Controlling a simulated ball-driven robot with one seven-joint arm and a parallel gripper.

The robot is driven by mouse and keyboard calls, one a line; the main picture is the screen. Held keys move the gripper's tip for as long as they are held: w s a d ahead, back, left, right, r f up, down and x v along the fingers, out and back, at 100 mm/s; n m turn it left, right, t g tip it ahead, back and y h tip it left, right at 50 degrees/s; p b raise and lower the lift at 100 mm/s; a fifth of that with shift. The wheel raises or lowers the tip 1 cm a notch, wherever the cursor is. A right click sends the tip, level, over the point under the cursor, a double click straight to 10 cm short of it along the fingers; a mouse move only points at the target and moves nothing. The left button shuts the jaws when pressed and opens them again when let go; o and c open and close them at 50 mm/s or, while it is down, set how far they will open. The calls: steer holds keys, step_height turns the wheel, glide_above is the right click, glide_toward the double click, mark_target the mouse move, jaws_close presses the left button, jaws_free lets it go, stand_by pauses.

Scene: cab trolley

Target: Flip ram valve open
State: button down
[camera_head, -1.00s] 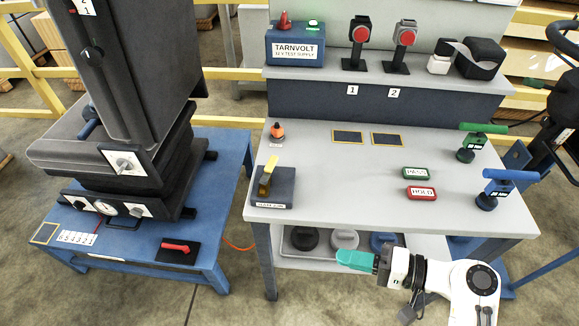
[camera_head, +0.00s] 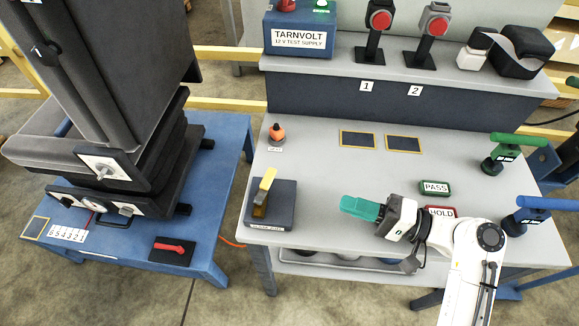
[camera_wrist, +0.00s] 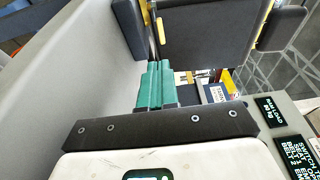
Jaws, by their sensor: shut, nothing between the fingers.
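No label naming the ram valve is readable. A red lever (camera_head: 170,247) lies flat across a black plate (camera_head: 180,259) at the front right corner of the blue table. A yellow lever (camera_head: 265,186) stands tilted on a dark blue block (camera_head: 281,208) at the left of the grey bench. My gripper (camera_head: 345,203) is over the bench's front part, teal fingers pointing left, shut and empty. It is right of the yellow lever and well apart from both levers. In the wrist view the teal fingers (camera_wrist: 158,66) lie together.
The grey bench (camera_head: 330,180) is clear between block and gripper. PASS (camera_head: 435,187) and HOLD (camera_head: 441,211) plates lie beside my arm. Green (camera_head: 517,141) and blue (camera_head: 547,202) T-handles stand at the right. A black seat (camera_head: 120,85) stands on the blue table (camera_head: 222,190); a gap separates the tables.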

mark_target(283, 185)
steer(key=shift+w+a, duration=0.25)
steer(key=shift+a, duration=0.05)
steer(key=p+x, duration=0.1)
steer(key=x, duration=1.2)
steer(key=shift+a, duration=0.2)
steer(key=shift+w+a, duration=0.6)
steer(key=shift+w, duration=0.1)
